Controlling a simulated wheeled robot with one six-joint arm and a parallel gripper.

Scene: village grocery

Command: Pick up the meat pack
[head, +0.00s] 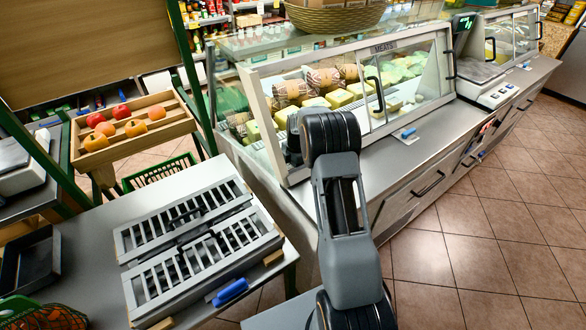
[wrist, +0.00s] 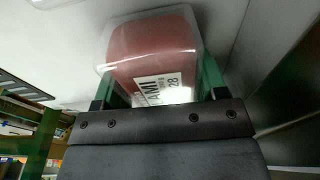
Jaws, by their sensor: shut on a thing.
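The meat pack (wrist: 150,45) is a clear plastic box with reddish meat and a white label reading "AMI" and "28". It shows in the wrist view at the top middle. My gripper (wrist: 158,80) has its green fingers on both sides of the pack and is shut on it. A pale grey surface lies behind the pack; I cannot tell whether the pack touches it. In the head view my arm reaches to the glass meat case (head: 385,48), and the gripper and the held pack are hidden behind the arm.
The case holds cheeses and wrapped meats (head: 292,92) behind glass, with a wicker basket (head: 335,18) on top. A scale (head: 492,90) stands to the right. A slatted grey rack (head: 200,245) lies on the left table. A fruit crate (head: 160,135) stands behind it. The tiled floor at right is clear.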

